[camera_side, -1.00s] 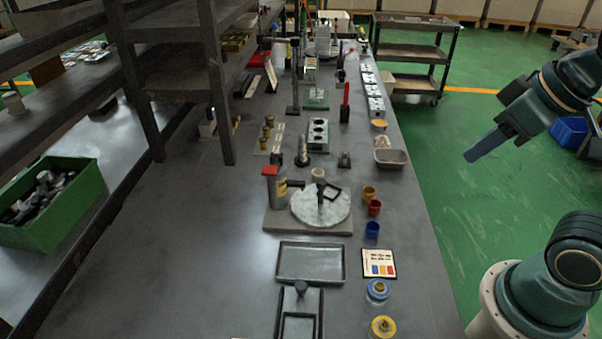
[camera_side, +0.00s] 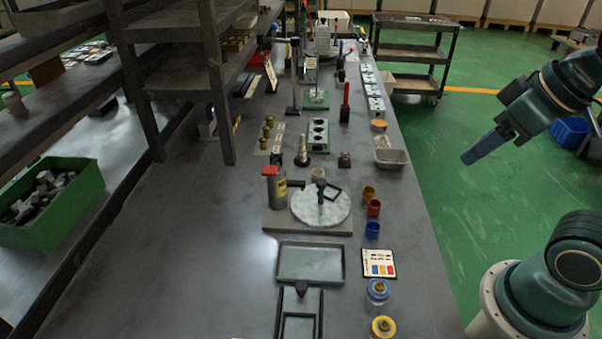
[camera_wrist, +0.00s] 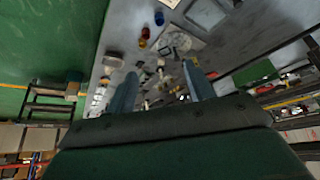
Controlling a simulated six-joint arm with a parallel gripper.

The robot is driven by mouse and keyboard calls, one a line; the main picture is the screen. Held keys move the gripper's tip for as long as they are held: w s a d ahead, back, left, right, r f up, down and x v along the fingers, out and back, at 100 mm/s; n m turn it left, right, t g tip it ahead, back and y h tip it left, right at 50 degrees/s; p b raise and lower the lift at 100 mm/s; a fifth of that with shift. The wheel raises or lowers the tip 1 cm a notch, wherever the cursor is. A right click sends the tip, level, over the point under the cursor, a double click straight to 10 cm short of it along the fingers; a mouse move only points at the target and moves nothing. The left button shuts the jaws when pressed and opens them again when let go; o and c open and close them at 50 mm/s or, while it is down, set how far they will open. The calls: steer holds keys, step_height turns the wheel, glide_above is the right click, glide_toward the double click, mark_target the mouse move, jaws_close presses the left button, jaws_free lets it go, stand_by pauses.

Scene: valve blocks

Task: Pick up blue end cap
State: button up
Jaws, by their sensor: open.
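The blue end cap (camera_side: 372,229) stands on the workbench near its right edge, in front of a red cap (camera_side: 374,207) and a yellow cap (camera_side: 368,192). In the wrist view the blue cap (camera_wrist: 159,18) shows near the top, beside the red and yellow ones. My gripper (camera_side: 468,158) is off to the right of the bench, above the green floor and well away from the cap. In the wrist view its two fingers (camera_wrist: 160,85) are spread apart with nothing between them.
A round plate on a fixture (camera_side: 322,207) stands left of the caps. A card with coloured patches (camera_side: 379,264) and jars with blue (camera_side: 378,290) and yellow (camera_side: 383,327) rings lie in front. A metal tray (camera_side: 391,158) is behind the caps. A dark shelf frame (camera_side: 216,90) rises at left.

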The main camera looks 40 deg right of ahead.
steer(key=shift+w, duration=0.1)
steer(key=w+d+f+m+g+y, duration=0.2)
steer(key=w+f+m, duration=0.4)
steer(key=f+m, duration=0.3)
steer(key=w+d+f+m+g+y, duration=0.2)
steer(key=w+f+m, duration=0.5)
steer(key=m, duration=0.5)
steer(key=shift+w+d+f+m, duration=0.2)
steer(key=shift+d+f+m, duration=0.25)
steer(key=shift+f, duration=0.45)
steer(key=shift+x, duration=4.2)
steer(key=shift+a+f, duration=0.1)
steer(key=shift+f, duration=0.1)
